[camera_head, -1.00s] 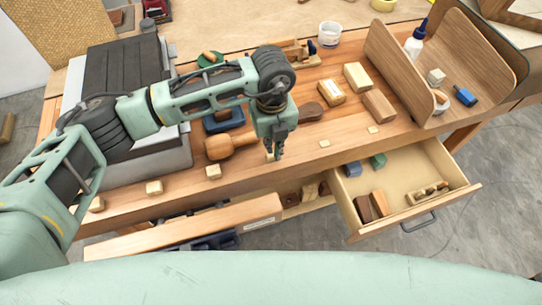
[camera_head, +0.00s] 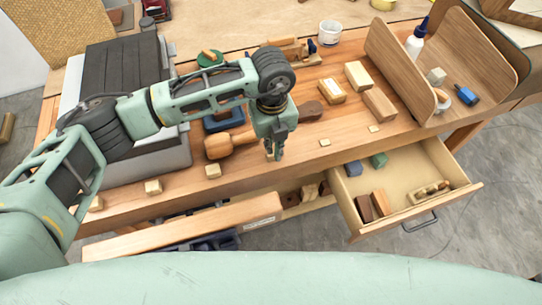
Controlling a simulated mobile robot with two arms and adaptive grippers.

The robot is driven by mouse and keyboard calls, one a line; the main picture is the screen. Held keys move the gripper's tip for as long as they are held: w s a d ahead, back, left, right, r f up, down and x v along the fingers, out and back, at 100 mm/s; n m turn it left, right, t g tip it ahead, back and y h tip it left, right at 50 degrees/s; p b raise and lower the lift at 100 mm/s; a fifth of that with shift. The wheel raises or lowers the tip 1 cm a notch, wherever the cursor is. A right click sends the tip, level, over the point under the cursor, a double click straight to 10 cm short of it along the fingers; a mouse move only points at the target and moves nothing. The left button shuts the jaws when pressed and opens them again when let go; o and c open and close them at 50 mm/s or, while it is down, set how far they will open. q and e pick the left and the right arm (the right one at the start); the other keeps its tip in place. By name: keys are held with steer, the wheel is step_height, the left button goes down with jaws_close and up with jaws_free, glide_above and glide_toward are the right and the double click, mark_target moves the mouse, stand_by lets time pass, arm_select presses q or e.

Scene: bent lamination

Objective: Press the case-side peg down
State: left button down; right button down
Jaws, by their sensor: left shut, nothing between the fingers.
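Several small pale wooden pegs stand in a row along the bench's front edge. Three at the left, by the case, stand proud: the left peg (camera_head: 97,204), a second peg (camera_head: 153,187) and a third peg (camera_head: 213,171). Two at the right, one peg (camera_head: 324,142) and another peg (camera_head: 373,128), look lower and flatter. My left gripper (camera_head: 274,155) is shut and empty, pointing down at the front edge between these groups. It hides the spot under its tips; I cannot tell if it touches anything. My right gripper is out of view.
A dark ribbed grey case (camera_head: 130,75) fills the bench's left. A wooden mallet (camera_head: 231,144) lies just left of my gripper. Wooden blocks (camera_head: 358,75) and a curved wooden shell (camera_head: 395,75) lie to the right. An open drawer (camera_head: 345,205) juts out at front right.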

arm_select(q)
steer(key=shift+f+b, duration=1.65)
steer(key=shift+f, duration=0.35)
steer(key=shift+r, duration=0.15)
steer(key=shift+r+p, duration=2.3)
steer(key=shift+r, duration=1.7)
